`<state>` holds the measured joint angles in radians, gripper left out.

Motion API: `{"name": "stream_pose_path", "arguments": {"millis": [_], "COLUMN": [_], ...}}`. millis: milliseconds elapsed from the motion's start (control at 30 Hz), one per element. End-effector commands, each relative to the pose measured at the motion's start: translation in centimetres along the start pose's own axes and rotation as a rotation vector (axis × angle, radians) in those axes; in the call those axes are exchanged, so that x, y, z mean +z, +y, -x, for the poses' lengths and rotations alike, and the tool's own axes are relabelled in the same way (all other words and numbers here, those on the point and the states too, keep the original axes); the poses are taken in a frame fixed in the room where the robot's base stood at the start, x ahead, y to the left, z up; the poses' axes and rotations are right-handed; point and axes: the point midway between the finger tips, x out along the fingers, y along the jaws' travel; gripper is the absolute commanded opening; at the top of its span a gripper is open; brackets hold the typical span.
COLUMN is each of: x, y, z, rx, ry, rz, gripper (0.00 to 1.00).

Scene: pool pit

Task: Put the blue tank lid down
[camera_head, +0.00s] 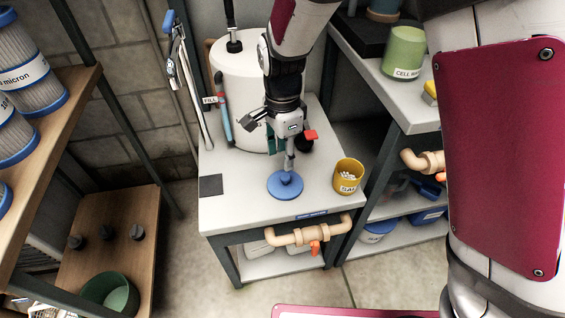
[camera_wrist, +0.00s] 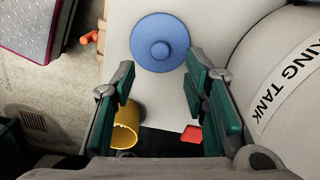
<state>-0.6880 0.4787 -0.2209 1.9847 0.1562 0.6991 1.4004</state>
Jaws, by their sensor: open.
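The blue tank lid (camera_head: 285,186) is a round disc with a knob, lying flat on the light table top (camera_head: 240,208) in front of the white tank (camera_head: 240,85). My gripper (camera_head: 290,160) is above and just behind the lid in the head view. In the wrist view the lid (camera_wrist: 160,42) lies whole and uncovered beyond the fingertips. The gripper (camera_wrist: 160,88) is open there, with its green pads apart and nothing between them. The lid is apart from the fingers.
A yellow cup (camera_head: 348,176) with pale pieces stands right of the lid. A dark square (camera_head: 211,185) lies at the table's left. A red-handled part (camera_head: 310,135) is beside the gripper. A pipe (camera_head: 300,236) runs along the table's front. The front left table top is clear.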

Motion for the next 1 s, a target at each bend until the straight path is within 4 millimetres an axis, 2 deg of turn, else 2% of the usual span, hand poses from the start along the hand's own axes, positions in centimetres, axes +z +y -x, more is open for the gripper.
{"name": "stream_pose_path", "arguments": {"millis": [33, 200, 533, 667, 767, 867, 1000], "x": [0.0, 0.0, 0.0, -0.8, -2.3, -4.0, -5.8], "y": [0.0, 0.0, 0.1, 1.0, 3.1, 6.5, 12.0], "z": [1.0, 2.5, 2.8, 4.4, 7.1, 10.5, 14.5], "rx": [-0.002, 0.000, 0.001, -0.005, -0.016, -0.031, -0.053], "ry": [0.000, 0.000, -0.001, -0.011, -0.027, -0.045, -0.054], "rz": [0.000, 0.000, 0.000, 0.029, 0.093, 0.192, 0.344], "gripper": [0.41, 0.41, 0.41, 0.41, 0.41, 0.41, 0.41]}}
